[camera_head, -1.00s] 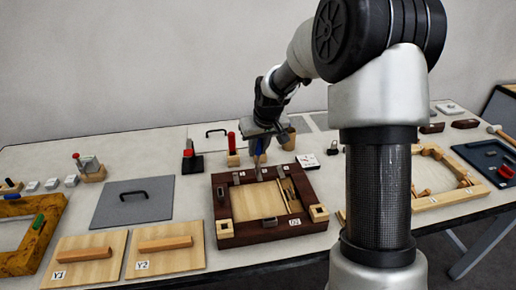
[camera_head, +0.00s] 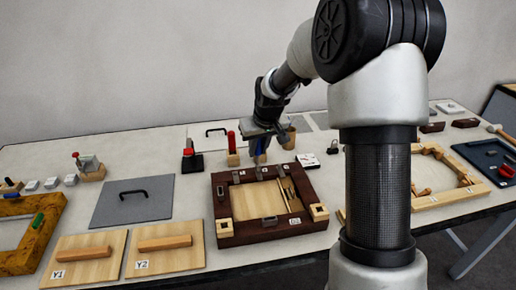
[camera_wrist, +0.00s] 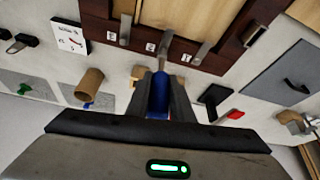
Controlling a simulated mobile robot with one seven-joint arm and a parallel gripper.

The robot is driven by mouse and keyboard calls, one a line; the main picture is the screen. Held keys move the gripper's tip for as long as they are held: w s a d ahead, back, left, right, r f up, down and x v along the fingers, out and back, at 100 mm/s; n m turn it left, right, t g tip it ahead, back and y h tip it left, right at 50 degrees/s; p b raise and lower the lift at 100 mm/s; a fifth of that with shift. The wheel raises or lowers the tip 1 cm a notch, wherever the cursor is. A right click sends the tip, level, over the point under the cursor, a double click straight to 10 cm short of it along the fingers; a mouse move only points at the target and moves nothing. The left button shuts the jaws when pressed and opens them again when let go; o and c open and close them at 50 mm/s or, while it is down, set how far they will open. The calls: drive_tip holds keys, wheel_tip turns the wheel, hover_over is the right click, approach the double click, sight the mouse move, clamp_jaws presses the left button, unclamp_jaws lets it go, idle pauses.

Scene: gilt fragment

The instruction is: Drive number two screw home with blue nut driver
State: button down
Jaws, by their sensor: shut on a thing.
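My gripper (camera_head: 260,145) is shut on the blue nut driver (camera_wrist: 158,104), over the far rail of a dark wooden frame (camera_head: 225,228). In the wrist view, the driver's blue handle shows between the fingers (camera_wrist: 158,98). It points toward the middle metal clip (camera_wrist: 165,42), beside the label 2 (camera_wrist: 150,47). Clips by label 1 (camera_wrist: 126,28) and label 3 (camera_wrist: 203,52) stand on either side. The number two screw cannot be made out, and I cannot tell whether the driver tip touches it.
A red-handled tool in a wooden block (camera_head: 232,150) and a black stand with a red top (camera_head: 190,158) are left of my gripper. A grey lidded panel (camera_head: 130,202) and boards Y1 (camera_head: 85,262) and Y2 (camera_head: 165,248) lie further left. A pale frame (camera_head: 440,200) lies right.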

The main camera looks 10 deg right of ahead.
idle(0.3)
drive_tip(key=shift+r+p, duration=1.65)
drive_tip(key=shift+r, duration=0.85)
